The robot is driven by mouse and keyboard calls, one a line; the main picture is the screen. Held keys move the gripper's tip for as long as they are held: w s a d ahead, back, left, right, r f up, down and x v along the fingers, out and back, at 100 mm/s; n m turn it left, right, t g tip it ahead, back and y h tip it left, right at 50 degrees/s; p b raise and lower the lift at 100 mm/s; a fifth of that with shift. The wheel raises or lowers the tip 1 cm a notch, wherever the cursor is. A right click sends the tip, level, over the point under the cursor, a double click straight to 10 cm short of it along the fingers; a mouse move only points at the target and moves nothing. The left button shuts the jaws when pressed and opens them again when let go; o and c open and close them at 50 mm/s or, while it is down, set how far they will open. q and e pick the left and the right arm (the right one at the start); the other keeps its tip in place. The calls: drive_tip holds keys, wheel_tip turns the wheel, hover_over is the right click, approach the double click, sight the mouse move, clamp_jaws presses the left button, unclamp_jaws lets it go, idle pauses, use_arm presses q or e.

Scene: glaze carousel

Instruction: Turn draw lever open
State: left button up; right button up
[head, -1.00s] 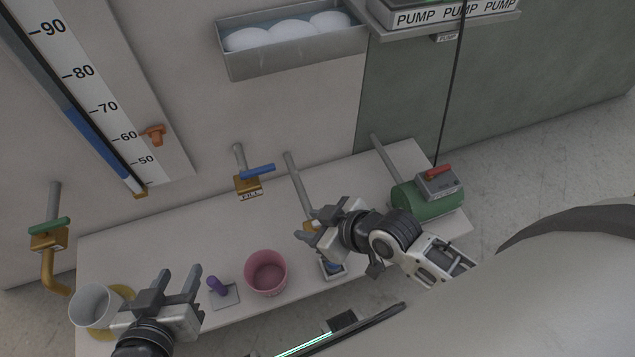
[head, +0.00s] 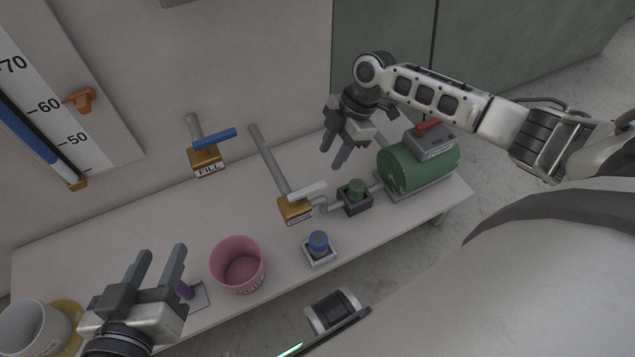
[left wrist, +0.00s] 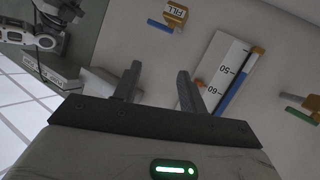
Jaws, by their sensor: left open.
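The left brass valve with a green lever (left wrist: 299,113) shows at the right edge of the left wrist view; its label is unreadable, and it is outside the head view now. Another brass valve with a white lever (head: 307,190) is at centre; its label is too small to read surely. The FILL valve with a blue lever (head: 215,139) hangs from the wall, and also shows in the left wrist view (left wrist: 160,25). My left gripper (head: 162,252) is open and empty, above the bench near the purple peg. My right gripper (head: 336,158) looks open and empty, above the green tank's left side.
A white cup (head: 35,328) stands on a yellow disc at the bench's left end. A pink cup (head: 238,265), a purple peg (head: 184,290), a blue-capped part (head: 319,243), a green knob (head: 356,190) and a green tank (head: 418,168) stand along the bench. A scale (head: 45,125) is on the wall.

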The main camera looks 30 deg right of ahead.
sight(315, 186)
drive_tip(key=b+x, duration=0.3)
drive_tip(key=x, duration=0.6)
drive_tip(key=shift+a+f, duration=0.1)
drive_tip(key=shift+f, duration=0.2)
use_arm(q)
drive_tip(key=shift+w+d+r+n+t+h, duration=0.2)
drive_tip(key=shift+d+r+n+t+h, duration=0.35)
drive_tip(key=shift+r, duration=0.25)
use_arm(e)
drive_tip(key=shift+c, duration=0.4)
clamp_jaws()
